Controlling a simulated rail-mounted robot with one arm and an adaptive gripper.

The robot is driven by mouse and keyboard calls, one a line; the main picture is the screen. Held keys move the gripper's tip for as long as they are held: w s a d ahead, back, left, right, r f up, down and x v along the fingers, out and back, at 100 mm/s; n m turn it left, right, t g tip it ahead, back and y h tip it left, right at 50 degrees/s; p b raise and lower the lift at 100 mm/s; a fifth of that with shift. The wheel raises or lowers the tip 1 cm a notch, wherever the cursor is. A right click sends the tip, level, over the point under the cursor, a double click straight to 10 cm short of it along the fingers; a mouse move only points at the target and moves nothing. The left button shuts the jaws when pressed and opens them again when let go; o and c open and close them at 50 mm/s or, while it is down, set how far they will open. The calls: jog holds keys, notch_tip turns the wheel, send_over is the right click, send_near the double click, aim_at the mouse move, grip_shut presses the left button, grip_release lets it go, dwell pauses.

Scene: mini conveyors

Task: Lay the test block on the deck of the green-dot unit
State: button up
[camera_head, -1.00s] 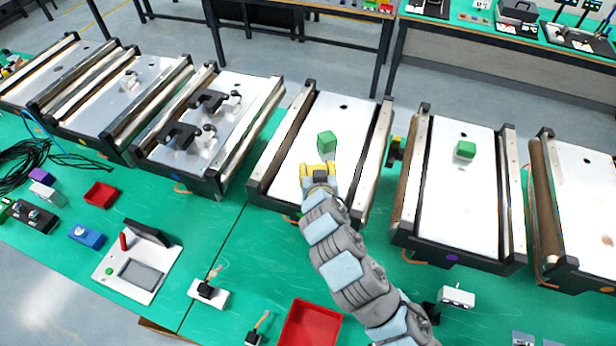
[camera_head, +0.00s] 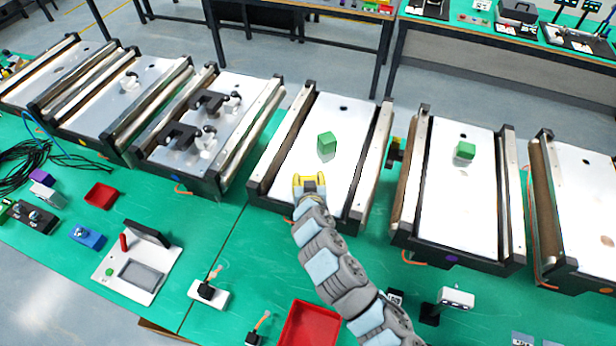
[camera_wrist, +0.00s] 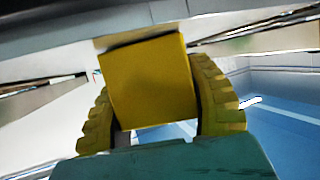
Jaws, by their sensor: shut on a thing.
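My gripper (camera_head: 309,182) is low at the front end of the middle conveyor unit in the head view. In the wrist view its yellow ribbed fingers (camera_wrist: 154,105) are shut on a yellow block (camera_wrist: 150,80), which I take for the test block. The block is hardly told apart from the fingers in the head view. The middle unit's pale deck (camera_head: 345,115) is beyond and around the gripper. I see no green dot on any unit front; my arm hides part of the middle unit's front. Whether the block touches the deck cannot be told.
A green block (camera_head: 327,146) stands on the middle deck beyond my gripper. Another green block (camera_head: 465,150) is on the purple-dot unit (camera_head: 437,205) to the right. Black clamps (camera_head: 180,136) occupy the blue-dot unit at left. A red tray (camera_head: 310,325) is in front.

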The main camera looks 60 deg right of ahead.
jog(key=shift+r, duration=0.1)
jog(key=o, duration=1.2)
jog(key=shift+w, duration=0.1)
jog(key=shift+o, duration=0.2)
jog(key=shift+r, duration=0.1)
jog(key=b+v, duration=0.1)
jog(key=v, duration=1.1)
